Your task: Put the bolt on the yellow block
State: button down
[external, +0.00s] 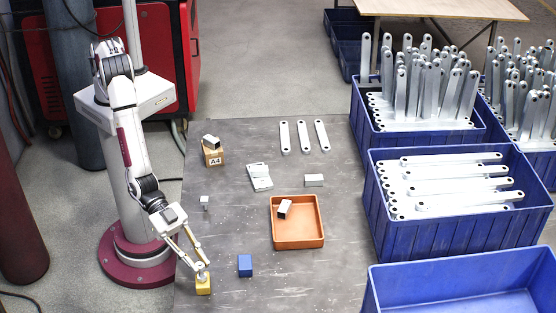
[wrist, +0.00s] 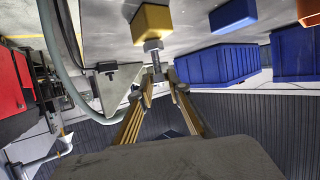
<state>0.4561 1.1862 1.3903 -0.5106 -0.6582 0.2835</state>
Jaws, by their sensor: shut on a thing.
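The yellow block (external: 203,287) sits at the table's front left edge, and it also shows at the top of the wrist view (wrist: 152,20). My gripper (external: 202,269) is low, directly over the yellow block. In the wrist view my gripper (wrist: 160,82) is shut on the grey metal bolt (wrist: 154,50), which points lengthwise toward the block. The bolt's wide head is at the block's edge in that view; I cannot tell whether they touch. In the external view the bolt is too small to make out clearly between the fingertips.
A blue block (external: 245,265) stands right of the yellow block. An orange tray (external: 298,243) holds a small metal part. A small grey piece (external: 205,202), a wooden A4 block (external: 213,158) and several brackets lie farther back. Blue crates (external: 455,285) line the right side.

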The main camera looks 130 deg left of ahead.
jog(key=c, duration=1.9)
grip_release()
jog(key=shift+f, duration=0.15)
jog(key=shift+r, duration=0.2)
jog(key=v, duration=1.2)
jog(key=shift+a, duration=0.1)
